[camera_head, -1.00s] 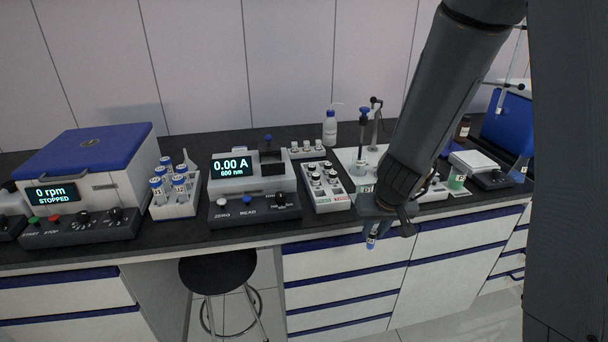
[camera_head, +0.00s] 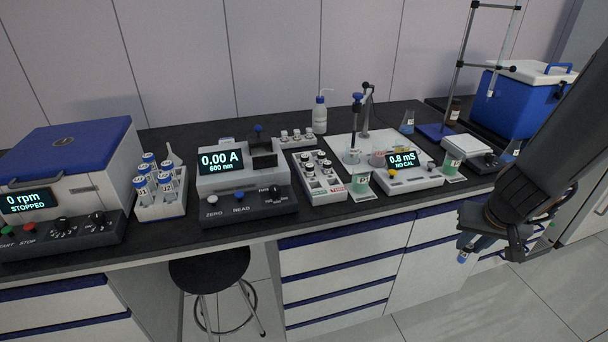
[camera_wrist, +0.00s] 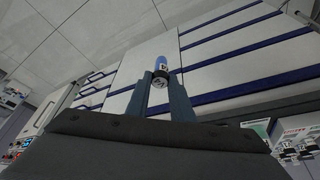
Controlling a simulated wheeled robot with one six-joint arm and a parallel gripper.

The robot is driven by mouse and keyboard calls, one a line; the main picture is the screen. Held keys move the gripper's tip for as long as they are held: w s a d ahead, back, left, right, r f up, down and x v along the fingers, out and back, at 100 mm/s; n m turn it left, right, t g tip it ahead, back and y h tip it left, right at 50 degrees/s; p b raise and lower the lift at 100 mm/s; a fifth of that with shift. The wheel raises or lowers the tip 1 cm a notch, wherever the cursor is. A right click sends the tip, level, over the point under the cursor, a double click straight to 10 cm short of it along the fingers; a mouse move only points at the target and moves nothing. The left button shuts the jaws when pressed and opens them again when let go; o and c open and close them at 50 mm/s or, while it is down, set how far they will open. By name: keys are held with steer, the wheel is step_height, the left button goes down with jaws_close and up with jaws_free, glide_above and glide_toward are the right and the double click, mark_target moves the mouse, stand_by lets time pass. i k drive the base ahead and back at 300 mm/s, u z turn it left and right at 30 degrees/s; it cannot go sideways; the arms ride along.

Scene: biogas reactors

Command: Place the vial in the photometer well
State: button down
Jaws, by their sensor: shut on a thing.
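The photometer (camera_head: 243,182) stands on the bench left of centre in the head view, with a display reading 0.00 A, 600 nm. Its black well block (camera_head: 263,152) is at its upper right; the inside of the well cannot be made out. My gripper (camera_head: 468,246) is low at the right, in front of the bench drawers and far from the photometer. It is shut on a small vial (camera_head: 463,257) with a blue end. In the wrist view the vial (camera_wrist: 161,68) shows between the two fingers (camera_wrist: 160,95), blue end outward and a dark part nearer me.
A rack of dark-capped vials (camera_head: 318,192) stands right of the photometer. A rack of blue-capped tubes (camera_head: 161,205) and a centrifuge (camera_head: 72,165) stand left. A conductivity meter (camera_head: 410,181) and beakers are to the right. A stool (camera_head: 209,268) stands below the bench.

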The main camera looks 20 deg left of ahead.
mark_target(264, 170)
steer(key=k, duration=0.6)
steer(key=u, duration=1.05)
steer(key=i, duration=0.15)
steer(key=u, duration=0.15)
